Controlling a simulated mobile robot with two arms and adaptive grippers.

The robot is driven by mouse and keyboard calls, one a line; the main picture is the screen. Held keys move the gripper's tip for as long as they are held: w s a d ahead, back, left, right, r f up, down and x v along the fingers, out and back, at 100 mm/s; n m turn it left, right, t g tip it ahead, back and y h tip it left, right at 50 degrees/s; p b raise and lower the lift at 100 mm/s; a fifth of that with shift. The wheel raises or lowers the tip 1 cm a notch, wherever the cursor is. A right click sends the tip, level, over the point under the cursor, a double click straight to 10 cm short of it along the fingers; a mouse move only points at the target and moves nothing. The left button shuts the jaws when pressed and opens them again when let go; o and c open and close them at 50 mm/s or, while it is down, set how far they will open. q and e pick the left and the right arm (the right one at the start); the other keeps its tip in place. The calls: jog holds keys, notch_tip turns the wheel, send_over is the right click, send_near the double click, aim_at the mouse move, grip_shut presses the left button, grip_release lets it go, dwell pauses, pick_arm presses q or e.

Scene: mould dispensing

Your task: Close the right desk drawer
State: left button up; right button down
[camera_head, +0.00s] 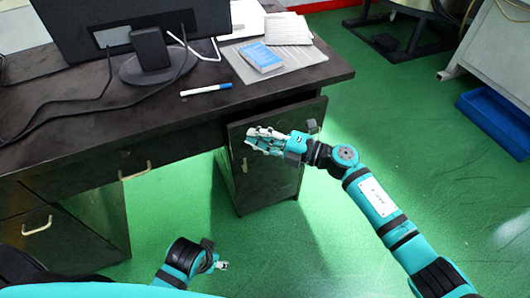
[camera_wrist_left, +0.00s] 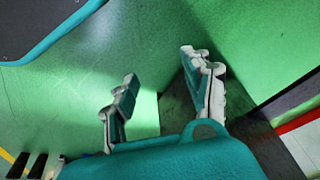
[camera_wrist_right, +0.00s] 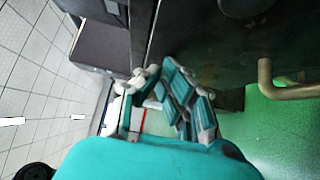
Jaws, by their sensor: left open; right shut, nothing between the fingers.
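The right desk drawer (camera_head: 273,182) has a dark front below the right end of the desktop, with a brass handle (camera_head: 244,165) near its left edge. Its top edge stands slightly out from under the desktop; how far it is open is hard to tell. My right gripper (camera_head: 250,137) is shut and empty, in front of the upper part of this front. Whether it touches is unclear. A brass handle (camera_wrist_right: 285,78) shows at right in the right wrist view. My left gripper (camera_head: 222,265) is low over the floor, open and empty, and its spread fingers show in the left wrist view (camera_wrist_left: 160,68).
The dark desk (camera_head: 120,118) carries a monitor (camera_head: 140,30), a marker (camera_head: 206,90), a blue booklet (camera_head: 261,57) and papers. Other brass handles (camera_head: 135,171) are on the desk's left part. A blue bin (camera_head: 495,120) stands at right. Green floor (camera_head: 350,110) is clear around my right arm.

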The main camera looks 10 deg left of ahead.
pick_arm(q)
jog(key=shift+w+b+v, duration=0.2)
jog(key=shift+w+v, duration=0.05)
jog(key=shift+v, duration=0.95)
jog(key=shift+w+b+v, duration=0.2)
jog(key=shift+w+v, duration=0.05)
jog(key=shift+v, duration=0.95)
pick_arm(e)
jog(key=shift+w+a, duration=0.8)
jog(key=shift+w, duration=0.3)
pick_arm(q)
jog(key=shift+r, duration=0.1)
pick_arm(e)
jog(key=shift+d, duration=0.1)
